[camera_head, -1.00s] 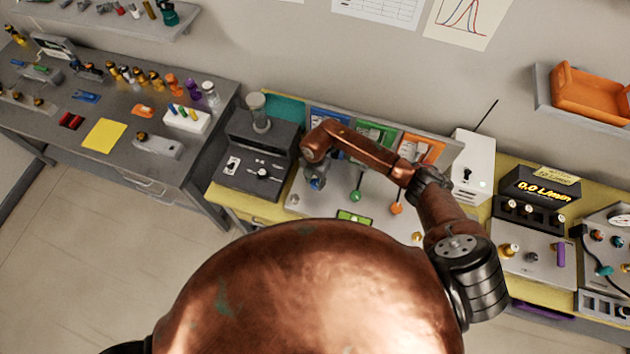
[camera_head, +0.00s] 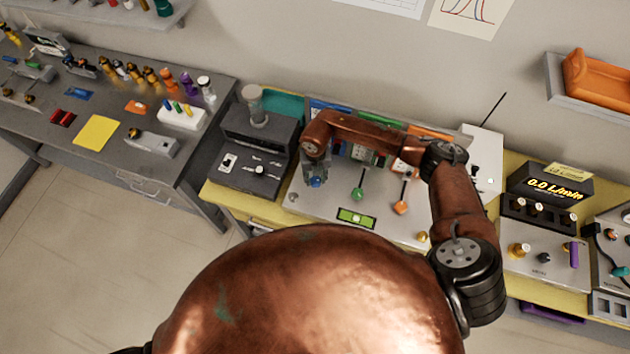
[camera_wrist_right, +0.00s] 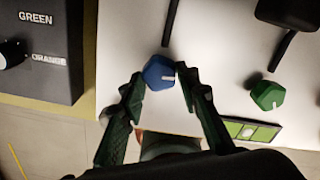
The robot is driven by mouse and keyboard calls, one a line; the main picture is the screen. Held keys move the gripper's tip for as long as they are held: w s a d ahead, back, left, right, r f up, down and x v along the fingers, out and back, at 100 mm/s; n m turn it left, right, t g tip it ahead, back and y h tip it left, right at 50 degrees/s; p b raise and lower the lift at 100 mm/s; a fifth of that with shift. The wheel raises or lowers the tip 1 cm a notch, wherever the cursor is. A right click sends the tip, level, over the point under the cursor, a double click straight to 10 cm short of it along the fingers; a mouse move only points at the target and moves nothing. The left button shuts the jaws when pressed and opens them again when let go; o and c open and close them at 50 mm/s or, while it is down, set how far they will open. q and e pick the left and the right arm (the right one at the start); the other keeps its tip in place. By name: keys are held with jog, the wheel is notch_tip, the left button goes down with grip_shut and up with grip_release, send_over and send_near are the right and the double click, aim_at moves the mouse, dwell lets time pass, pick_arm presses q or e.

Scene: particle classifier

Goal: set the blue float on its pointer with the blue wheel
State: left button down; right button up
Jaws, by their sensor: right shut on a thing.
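The blue wheel (camera_wrist_right: 158,72) is a faceted knob with a white mark, on the light panel. In the head view the blue wheel (camera_head: 315,182) shows at the panel's left, just below my right gripper (camera_head: 314,165). In the wrist view my right gripper (camera_wrist_right: 159,78) has a fingertip on each side of the blue wheel and is shut on it. A blue-framed display (camera_head: 328,112) stands behind my arm, mostly covered. The blue float and its pointer cannot be made out. My left gripper is out of view.
The orange wheel (camera_head: 401,207) is farther right. A dark box (camera_wrist_right: 38,50) marked GREEN and ORANGE stands close on the left.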

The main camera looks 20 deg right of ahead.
aim_at(316, 180)
jog(key=shift+w+d+n+b, duration=0.15)
jog(key=shift+w+n+b, duration=0.15)
jog(key=shift+n+b, duration=0.7)
jog(key=shift+n, duration=0.3)
jog(key=o, duration=1.1)
jog(key=shift+o, duration=0.2)
jog(key=shift+s, duration=0.15)
notch_tip(316, 180, up, 12)
